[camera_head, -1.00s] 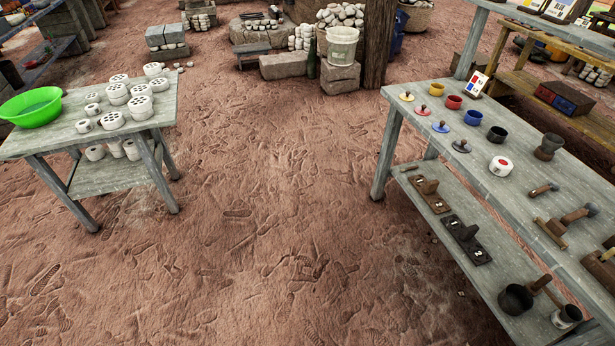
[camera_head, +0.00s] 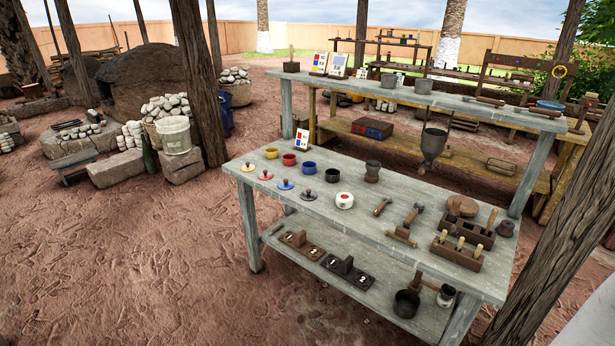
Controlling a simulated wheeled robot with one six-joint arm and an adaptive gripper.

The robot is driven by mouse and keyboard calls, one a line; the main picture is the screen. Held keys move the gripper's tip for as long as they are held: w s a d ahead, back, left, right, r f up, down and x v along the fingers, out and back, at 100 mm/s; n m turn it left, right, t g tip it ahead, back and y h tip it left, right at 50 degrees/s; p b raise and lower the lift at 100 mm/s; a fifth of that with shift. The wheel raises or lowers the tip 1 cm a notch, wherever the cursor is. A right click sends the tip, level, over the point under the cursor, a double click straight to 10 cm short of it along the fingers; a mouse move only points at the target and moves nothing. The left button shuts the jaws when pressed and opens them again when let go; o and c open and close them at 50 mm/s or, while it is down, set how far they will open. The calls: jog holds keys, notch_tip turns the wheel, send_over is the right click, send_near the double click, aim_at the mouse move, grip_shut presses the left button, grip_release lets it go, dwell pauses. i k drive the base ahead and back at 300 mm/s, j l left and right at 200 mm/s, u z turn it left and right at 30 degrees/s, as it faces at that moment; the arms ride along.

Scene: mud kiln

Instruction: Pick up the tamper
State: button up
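I cannot tell for sure which object is the tamper. A small tool with a short handle (camera_head: 382,206) lies on the grey table (camera_head: 320,208). To its right is a larger wooden tool with a dark head and a base (camera_head: 405,227). A dark block with an upright handle (camera_head: 291,65) stands at the left end of the raised back shelf. My gripper is not in view.
A tree trunk (camera_head: 560,230) stands close at right. Open dirt floor (camera_head: 130,260) lies to the left.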

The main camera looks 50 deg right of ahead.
aim_at(454, 211)
jog(key=z, duration=1.75)
